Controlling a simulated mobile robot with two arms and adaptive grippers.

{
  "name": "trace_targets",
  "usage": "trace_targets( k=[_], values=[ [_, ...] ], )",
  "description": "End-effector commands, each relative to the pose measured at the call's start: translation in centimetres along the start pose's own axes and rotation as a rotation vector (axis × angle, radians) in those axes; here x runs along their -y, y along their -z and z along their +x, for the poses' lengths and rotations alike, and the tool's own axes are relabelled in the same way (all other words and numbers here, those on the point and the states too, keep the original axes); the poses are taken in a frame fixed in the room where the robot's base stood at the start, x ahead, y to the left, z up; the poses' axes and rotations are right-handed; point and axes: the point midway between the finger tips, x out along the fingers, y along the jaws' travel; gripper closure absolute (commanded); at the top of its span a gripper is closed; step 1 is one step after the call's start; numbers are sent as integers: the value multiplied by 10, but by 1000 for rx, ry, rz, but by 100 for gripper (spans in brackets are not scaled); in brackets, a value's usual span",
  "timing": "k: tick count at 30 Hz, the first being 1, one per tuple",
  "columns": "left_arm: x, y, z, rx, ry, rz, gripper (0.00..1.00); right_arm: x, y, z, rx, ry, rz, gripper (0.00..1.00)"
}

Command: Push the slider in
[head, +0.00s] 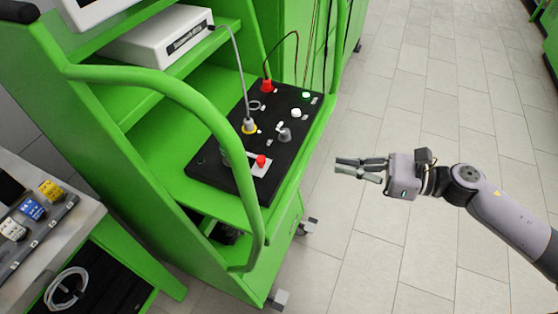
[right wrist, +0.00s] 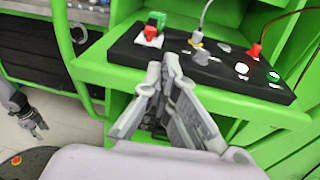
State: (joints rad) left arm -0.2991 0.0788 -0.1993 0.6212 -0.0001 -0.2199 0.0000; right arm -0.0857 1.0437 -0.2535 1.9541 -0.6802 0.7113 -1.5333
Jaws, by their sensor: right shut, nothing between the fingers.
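The black control panel (head: 216,166) lies on the green cart's shelf. A red knob (head: 261,160) on a small white plate sits at its near end and looks like the slider; it also shows in the right wrist view (right wrist: 151,32). How far it stands out I cannot tell. My right gripper (head: 362,168) is shut and empty, over the floor to the right of the panel, apart from it. In the right wrist view its fingers (right wrist: 163,72) point toward the panel. My left gripper (right wrist: 36,128) shows small at the left of the right wrist view; its opening is unclear.
The panel carries a grey knob (head: 284,135), a white button (head: 296,113), a green lit button (head: 306,95) and plugged cables. A green tube handle (head: 225,130) curves in front of the cart. Tiled floor (head: 400,90) at the right is free.

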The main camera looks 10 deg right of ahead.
Motion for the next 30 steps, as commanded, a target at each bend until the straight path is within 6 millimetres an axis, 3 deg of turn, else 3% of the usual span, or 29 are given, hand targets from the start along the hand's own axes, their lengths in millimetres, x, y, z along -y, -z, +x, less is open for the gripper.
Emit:
trace_targets(
  k=[4, 17, 20, 30],
  values=[
    [0, -1, 1, 1, 0, 0, 60, -10, -4, 1, -13, -36, -58, 100],
    [0, -1, -5, 2, -1, 1, 60, -9, -7, 10, -8, -32, -54, 100],
    [0, 0, -12, 3, -1, 1, 60, -10, -9, 24, -6, -33, -54, 100],
    [0, 3, -50, 3, -1, 1, 60, -12, -10, 96, -6, -33, -51, 100]
  ],
)
